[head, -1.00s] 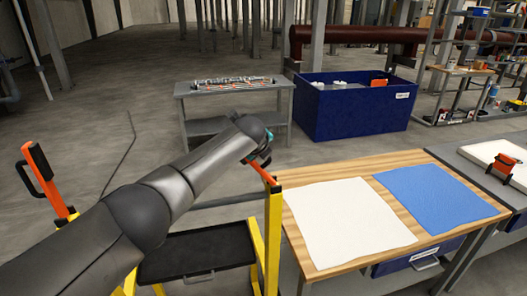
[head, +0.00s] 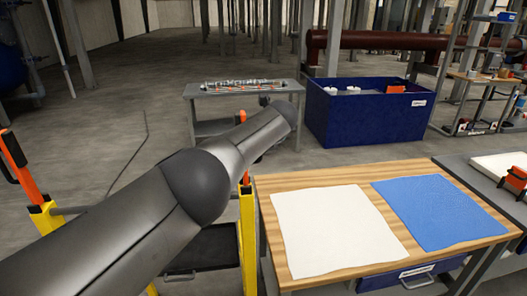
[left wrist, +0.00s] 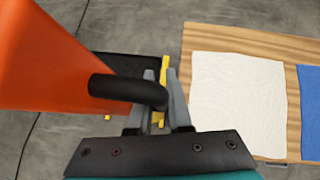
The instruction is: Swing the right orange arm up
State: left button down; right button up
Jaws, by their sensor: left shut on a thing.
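The right orange arm (head: 246,178) shows in the head view only as a short, near-upright piece above its yellow post (head: 248,235); my left arm hides the rest. In the left wrist view the orange arm (left wrist: 55,65) is large at the left, with a black handle (left wrist: 115,88) sticking out from it. My left gripper (left wrist: 163,88) is shut on the handle's end, which lies between its grey fingers. In the head view this gripper is hidden behind my own arm. My right gripper is not in view.
The left orange arm (head: 14,150) stands on its yellow post at the left edge. A black tray (head: 205,250) lies low between the posts. A wooden table (head: 262,190) with a white cloth (head: 335,230) and a blue cloth (head: 440,210) stands close to the right.

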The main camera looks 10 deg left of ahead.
pick_arm(q)
jog(key=shift+d+f, duration=0.1)
jog(key=shift+f, duration=0.15)
jog(key=c, duration=1.2)
grip_release()
jog(key=shift+c, duration=0.2)
jog(key=shift+o, duration=0.6)
jog(key=shift+d, duration=0.1)
jog(key=shift+r, duration=0.2)
